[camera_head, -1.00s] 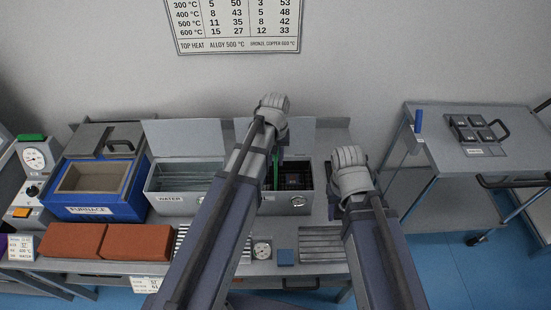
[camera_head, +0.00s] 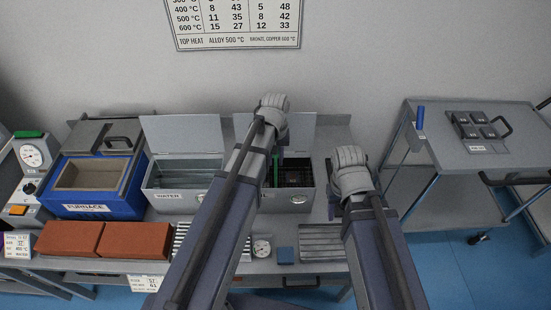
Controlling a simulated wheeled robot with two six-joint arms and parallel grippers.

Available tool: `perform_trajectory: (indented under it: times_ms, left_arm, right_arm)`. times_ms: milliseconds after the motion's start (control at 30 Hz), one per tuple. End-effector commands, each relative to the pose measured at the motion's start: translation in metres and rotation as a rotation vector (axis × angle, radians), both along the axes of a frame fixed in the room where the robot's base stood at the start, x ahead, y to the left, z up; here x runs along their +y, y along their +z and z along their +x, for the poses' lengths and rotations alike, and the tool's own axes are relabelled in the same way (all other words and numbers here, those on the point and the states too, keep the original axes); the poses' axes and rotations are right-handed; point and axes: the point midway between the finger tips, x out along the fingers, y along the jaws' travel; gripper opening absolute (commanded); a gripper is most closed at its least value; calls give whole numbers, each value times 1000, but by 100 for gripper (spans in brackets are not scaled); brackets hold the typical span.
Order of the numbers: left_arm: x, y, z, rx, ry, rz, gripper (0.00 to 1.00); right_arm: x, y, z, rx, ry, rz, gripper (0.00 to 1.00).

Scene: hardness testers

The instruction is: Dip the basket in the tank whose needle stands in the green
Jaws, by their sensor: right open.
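The water tank (camera_head: 174,200) and the dark-filled oil tank (camera_head: 301,205), its label partly hidden, stand side by side with lids up. Each has a round dial on its front, the water dial (camera_head: 201,197) and the oil dial (camera_head: 298,199); their needles are too small to read. A dark mesh shape (camera_head: 296,174), possibly the basket, shows inside the oil tank beside an upright green piece (camera_head: 275,167). My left gripper (camera_head: 271,150) is over the oil tank's left part, its fingers hidden behind my wrist. My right gripper (camera_head: 333,204) is open, right of the oil tank.
The blue furnace (camera_head: 97,192) stands left of the tanks. Bricks (camera_head: 133,240), a slatted rack (camera_head: 320,238), a small gauge (camera_head: 261,248) and a blue block (camera_head: 286,255) lie along the front. A side table (camera_head: 440,145) at right holds a dark handled tray (camera_head: 480,128).

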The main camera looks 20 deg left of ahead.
Motion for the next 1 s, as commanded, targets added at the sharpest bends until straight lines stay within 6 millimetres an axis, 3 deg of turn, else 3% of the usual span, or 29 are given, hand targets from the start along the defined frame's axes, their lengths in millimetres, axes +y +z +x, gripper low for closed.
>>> perform_trajectory:
  times_ms: [467,1000]
  left_arm:
    - [0,5,0,0,0,0,0]
    - [0,49,0,0,0,0,0]
  right_arm:
    - [0,5,0,0,0,0,50]
    - [0,49,0,0,0,0,50]
